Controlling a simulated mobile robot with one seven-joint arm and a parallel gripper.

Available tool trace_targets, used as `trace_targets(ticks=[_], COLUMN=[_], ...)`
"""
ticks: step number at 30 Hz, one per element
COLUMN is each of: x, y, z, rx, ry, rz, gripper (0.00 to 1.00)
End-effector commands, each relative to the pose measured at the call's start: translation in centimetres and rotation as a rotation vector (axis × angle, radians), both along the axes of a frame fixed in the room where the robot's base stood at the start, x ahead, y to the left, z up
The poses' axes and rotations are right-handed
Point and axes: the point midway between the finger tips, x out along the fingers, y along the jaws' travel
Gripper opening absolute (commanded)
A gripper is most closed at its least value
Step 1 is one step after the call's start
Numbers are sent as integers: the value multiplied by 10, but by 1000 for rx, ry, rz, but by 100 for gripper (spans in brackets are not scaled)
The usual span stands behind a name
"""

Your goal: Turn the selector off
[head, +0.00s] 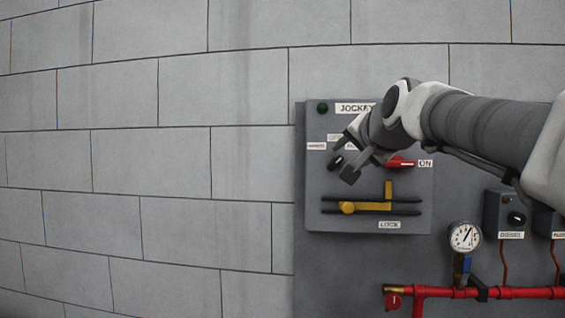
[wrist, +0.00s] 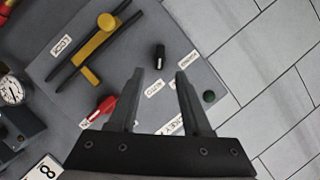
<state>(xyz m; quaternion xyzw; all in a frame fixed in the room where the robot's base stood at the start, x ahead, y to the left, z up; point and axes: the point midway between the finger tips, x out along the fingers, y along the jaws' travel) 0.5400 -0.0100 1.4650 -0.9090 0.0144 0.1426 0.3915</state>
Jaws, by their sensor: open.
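The selector is a small black knob (wrist: 160,52) with a white mark on its panel, among small white labels. In the head view the knob (head: 336,162) shows at the left of the panel, partly behind my fingers. In the wrist view its white mark faces my gripper, toward the middle labels, one of which reads AUTO (wrist: 154,88). My gripper (wrist: 159,72) is open and empty, with the knob just beyond and between the line of its fingertips. It also shows in front of the panel in the head view (head: 344,160). I cannot tell whether it touches the knob.
The grey JOCKEY panel (head: 318,218) carries a red handle (head: 402,162) at ON, a yellow sliding bolt (head: 365,207) by a LOCK label, and a dark green lamp (head: 322,107). A gauge (head: 465,237), red pipes (head: 450,292) and small boxes stand lower right. The left is bare wall.

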Motion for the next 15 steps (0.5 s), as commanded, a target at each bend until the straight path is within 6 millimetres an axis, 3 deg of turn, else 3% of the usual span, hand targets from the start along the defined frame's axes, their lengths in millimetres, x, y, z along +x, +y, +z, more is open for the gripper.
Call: trace_targets(ticks=[6, 15], x=[40, 72], y=[3, 6], z=[-12, -21], rx=[-2, -1], ry=[3, 1], rz=[-1, 0], gripper=[49, 49])
